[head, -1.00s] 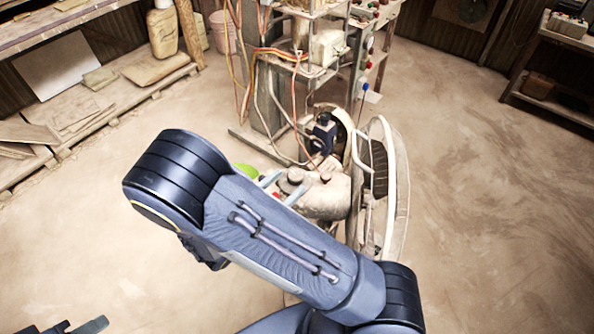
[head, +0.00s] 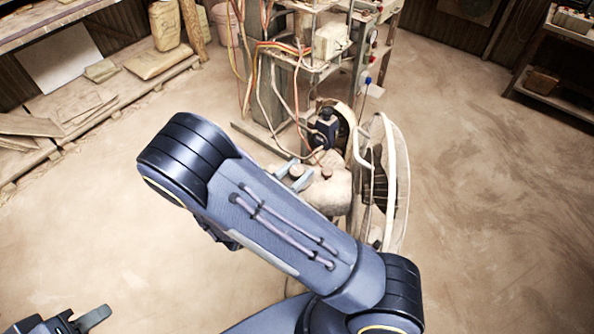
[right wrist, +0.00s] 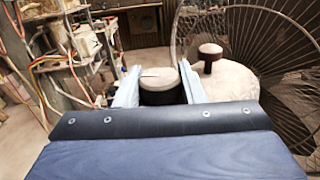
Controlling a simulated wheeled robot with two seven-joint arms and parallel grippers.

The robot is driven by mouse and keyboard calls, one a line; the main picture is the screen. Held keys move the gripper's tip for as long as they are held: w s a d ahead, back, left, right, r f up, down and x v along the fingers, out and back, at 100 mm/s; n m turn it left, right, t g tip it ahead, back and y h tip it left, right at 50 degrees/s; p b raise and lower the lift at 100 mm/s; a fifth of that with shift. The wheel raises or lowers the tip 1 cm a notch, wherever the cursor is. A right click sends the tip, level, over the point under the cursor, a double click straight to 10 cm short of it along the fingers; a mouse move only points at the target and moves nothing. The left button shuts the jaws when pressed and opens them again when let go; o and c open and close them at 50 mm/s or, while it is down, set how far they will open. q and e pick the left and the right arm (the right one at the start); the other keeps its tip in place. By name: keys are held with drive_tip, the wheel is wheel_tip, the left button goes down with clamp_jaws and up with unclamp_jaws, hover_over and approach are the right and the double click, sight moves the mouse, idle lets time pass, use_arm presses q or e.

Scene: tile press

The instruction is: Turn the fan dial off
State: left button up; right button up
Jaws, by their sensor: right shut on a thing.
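The fan (head: 392,185) stands on the floor with its wire cage facing right and its pale, dusty housing (head: 334,195) to the left. Two round knobs sit on top of the housing. In the right wrist view, one dial (right wrist: 159,84), with a pale top and dark side, is between the fingers of my right gripper (right wrist: 157,88), which is shut on it. The second knob (right wrist: 210,54) stands apart beyond it. In the head view my right gripper (head: 295,177) is at the housing, partly hidden by my arm. My left gripper (head: 80,322) is at the lower left edge, partly cut off.
A cluttered metal rack (head: 320,60) with hanging cables stands behind the fan. A low wooden shelf (head: 60,130) with sacks and boards runs along the left. Another shelf (head: 562,85) is at the far right. The floor is bare on both sides.

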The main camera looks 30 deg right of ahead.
drive_tip(key=shift+n+t, duration=0.3)
drive_tip(key=n+t+y+b, duration=0.1)
drive_tip(key=n+t+y, duration=0.1)
drive_tip(key=t, duration=0.1)
drive_tip(key=n+t+y+b, duration=0.2)
drive_tip(key=n+t, duration=0.1)
drive_tip(key=shift+f+t+y, duration=0.15)
drive_tip(key=shift+t+y, duration=0.25)
drive_tip(key=shift+n+t+y+b, duration=0.85)
drive_tip(key=shift+n+t+y, duration=0.55)
drive_tip(key=shift+n+y, duration=0.45)
drive_tip(key=shift+r+y, duration=0.2)
drive_tip(key=shift+y, duration=0.15)
drive_tip(key=o, duration=1)
drive_tip(key=shift+a, duration=0.1)
